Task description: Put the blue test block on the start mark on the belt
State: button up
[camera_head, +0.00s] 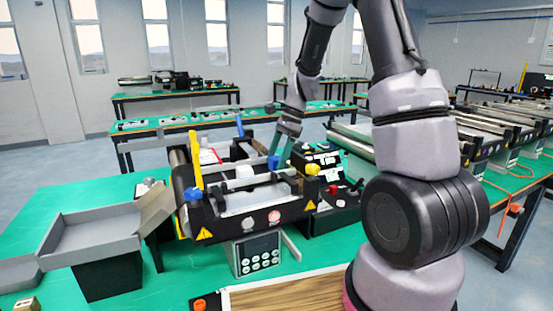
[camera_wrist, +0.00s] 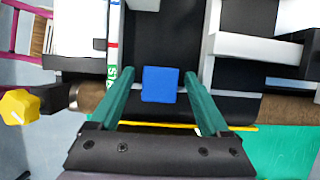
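The blue test block (camera_wrist: 161,84) shows in the wrist view between the two teal fingers of my gripper (camera_wrist: 159,76), with a narrow gap on each side. The fingers are apart and do not visibly touch it. Behind the block lies the dark belt (camera_wrist: 160,30). A white strip with a red band and green letters (camera_wrist: 113,45), perhaps the start mark, runs left of the belt. In the head view my gripper (camera_head: 281,150) points down over the mini conveyor (camera_head: 235,207), and a blue piece, likely the block (camera_head: 273,163), shows at its tips. I cannot tell their height difference.
A yellow post (camera_head: 196,160) stands at the conveyor's left side. A yellow knob (camera_head: 312,169) and a black control box (camera_head: 320,153) are close to the right of my gripper. A grey open box (camera_head: 92,237) stands at left.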

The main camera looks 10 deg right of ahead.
jog(key=s+v, duration=0.1)
jog(key=v, duration=1)
jog(key=s+r+n+t+h, duration=0.1)
jog(key=s+r+n+t, duration=0.3)
jog(key=s, duration=0.6)
jog(key=s+d+r+n+t+h, duration=0.1)
jog(key=s+r+n+t, duration=0.3)
jog(key=s+r+n, duration=0.3)
jog(key=s+r, duration=0.2)
jog(key=s, duration=0.1)
jog(key=shift+s+d+n+h, duration=0.25)
jog(key=shift+s+n+h, duration=0.05)
jog(key=shift+s+n, duration=0.1)
dwell(0.9)
